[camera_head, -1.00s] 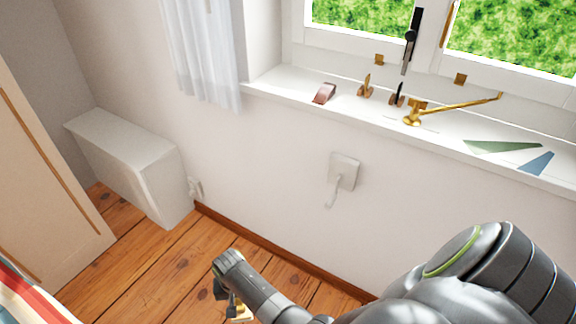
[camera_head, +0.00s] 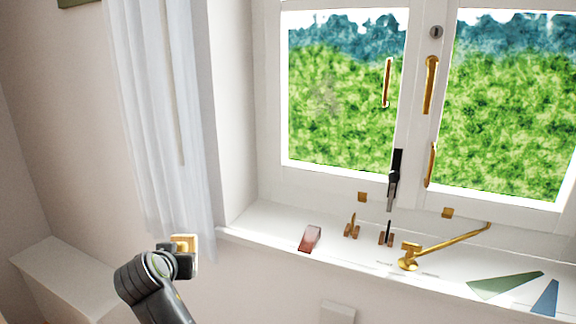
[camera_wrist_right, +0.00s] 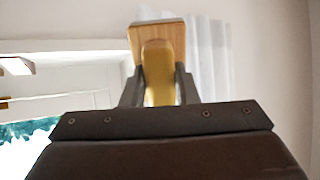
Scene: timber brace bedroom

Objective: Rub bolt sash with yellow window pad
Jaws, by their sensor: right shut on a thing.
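My right gripper (camera_head: 178,262) is shut on the yellow window pad (camera_head: 184,243), held in the air in front of the white curtain, left of the window. In the right wrist view the pad (camera_wrist_right: 158,75) shows a yellow grip between the fingers and a square wood-coloured plate beyond it. The left sash (camera_head: 345,95), which I take for the bolt sash, has a black bolt (camera_head: 395,180) at its lower right corner. A faint greyish smudge (camera_head: 325,97) shows on its pane. The pad is well apart from the glass. My left gripper is out of view.
On the white sill (camera_head: 250,218) stand a red-brown wedge (camera_head: 310,238), small brass and dark pieces (camera_head: 352,226), and a brass stay (camera_head: 445,243) slanting up rightward. Brass handles (camera_head: 430,85) project near the window's middle. The curtain (camera_head: 165,130) hangs at left.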

